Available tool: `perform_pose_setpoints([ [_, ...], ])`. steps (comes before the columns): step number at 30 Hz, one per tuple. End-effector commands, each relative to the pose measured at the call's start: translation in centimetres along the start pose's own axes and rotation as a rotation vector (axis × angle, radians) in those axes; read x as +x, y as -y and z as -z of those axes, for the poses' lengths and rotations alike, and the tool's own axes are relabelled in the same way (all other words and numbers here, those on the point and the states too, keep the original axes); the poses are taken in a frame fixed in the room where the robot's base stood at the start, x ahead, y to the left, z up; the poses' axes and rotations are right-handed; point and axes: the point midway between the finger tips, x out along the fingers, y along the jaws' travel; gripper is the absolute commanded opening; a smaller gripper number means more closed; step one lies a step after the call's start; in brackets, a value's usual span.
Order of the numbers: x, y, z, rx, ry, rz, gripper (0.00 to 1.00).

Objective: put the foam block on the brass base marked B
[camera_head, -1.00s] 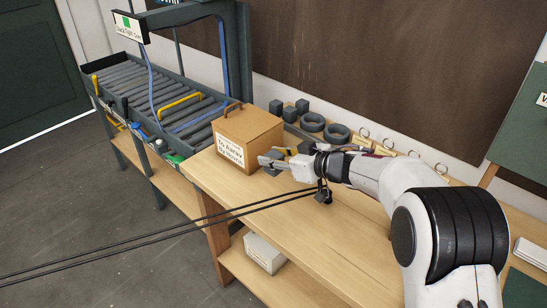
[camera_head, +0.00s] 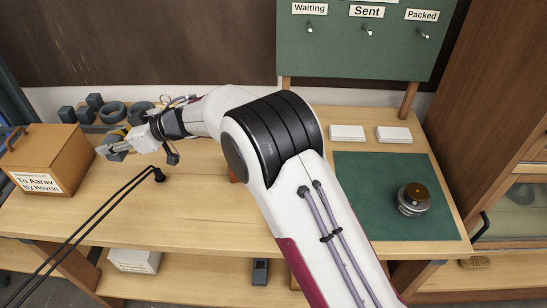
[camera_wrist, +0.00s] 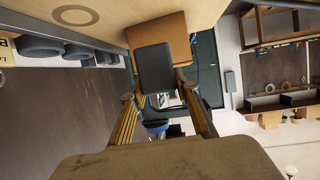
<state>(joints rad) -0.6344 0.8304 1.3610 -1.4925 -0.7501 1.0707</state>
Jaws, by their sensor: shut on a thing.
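My gripper (camera_head: 114,148) is at the left of the bench, just right of the cardboard box. It is shut on a dark grey foam block (camera_wrist: 155,68), which shows between the two fingers in the wrist view. In the head view the block is small and partly covered by the fingers. A round dark piece with a brown-gold top (camera_head: 412,198) stands on the green mat (camera_head: 375,215) at the right. It looks like a brass base, but I cannot read a letter on it. My gripper is far to its left.
The labelled cardboard box (camera_head: 45,160) stands at the left. Several grey blocks (camera_head: 95,101) and rings (camera_head: 112,113) lie along the back. Two white card stacks (camera_head: 347,133) lie behind the mat. A green board (camera_head: 365,50) stands at the back right. Dark cables cross the left front.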

Motion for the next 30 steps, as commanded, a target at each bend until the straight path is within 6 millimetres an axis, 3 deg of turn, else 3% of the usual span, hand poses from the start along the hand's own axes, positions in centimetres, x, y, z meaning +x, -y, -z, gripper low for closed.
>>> perform_pose_setpoints([
  [3,-2.7,-3.5,0.1,0.018,0.000,-0.049,0.22],
  [12,-9.9,-10.7,-0.7,0.069,0.000,-0.167,0.22],
  [21,-18.1,-16.6,-2.4,0.118,0.000,-0.285,0.22],
  [30,-27.0,-21.1,-4.7,0.166,0.000,-0.402,0.22],
])
